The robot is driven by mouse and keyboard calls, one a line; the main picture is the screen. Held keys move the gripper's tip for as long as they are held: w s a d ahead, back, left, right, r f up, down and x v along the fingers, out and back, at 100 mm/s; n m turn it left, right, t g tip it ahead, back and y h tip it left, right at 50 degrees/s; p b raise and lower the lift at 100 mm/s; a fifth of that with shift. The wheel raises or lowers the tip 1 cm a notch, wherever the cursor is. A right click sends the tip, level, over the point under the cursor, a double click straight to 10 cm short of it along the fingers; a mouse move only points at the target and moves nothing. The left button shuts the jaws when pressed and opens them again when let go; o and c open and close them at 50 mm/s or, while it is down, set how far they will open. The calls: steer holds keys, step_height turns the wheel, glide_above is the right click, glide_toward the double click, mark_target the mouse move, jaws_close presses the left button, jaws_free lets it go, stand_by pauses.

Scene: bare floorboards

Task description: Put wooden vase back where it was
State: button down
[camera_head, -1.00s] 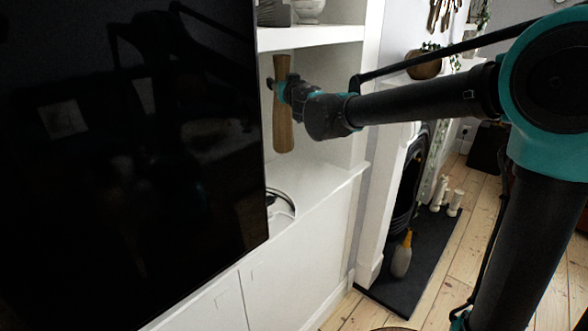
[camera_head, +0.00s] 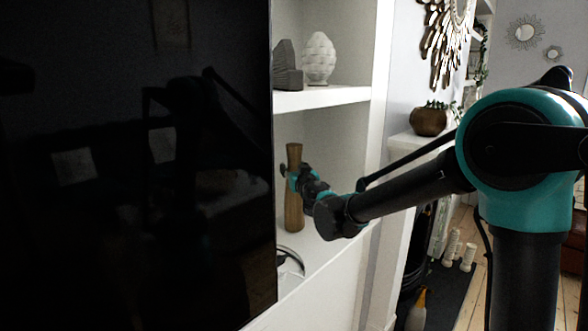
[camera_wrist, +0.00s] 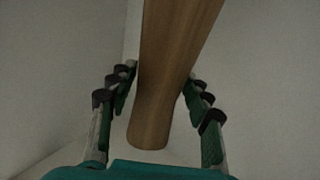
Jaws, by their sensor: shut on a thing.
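The wooden vase (camera_head: 294,212) is a tall, slim brown piece, upright in the white alcove beside the black screen in the head view. My gripper (camera_head: 293,178) is shut on it, above its middle. In the wrist view the vase (camera_wrist: 167,75) runs between the fingers of my gripper (camera_wrist: 160,92), one finger on each side. Its lower end is near the white cabinet top (camera_head: 322,240); I cannot tell whether it touches.
The large black screen (camera_head: 140,150) is close on the left. Above is a shelf (camera_head: 325,97) with a white textured ornament (camera_head: 319,58) and a grey ornament (camera_head: 287,66). A dark coiled object (camera_head: 290,262) lies below the vase. A brown planter (camera_head: 429,119) stands on the mantel.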

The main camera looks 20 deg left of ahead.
steer(key=c, duration=0.7)
jaws_free()
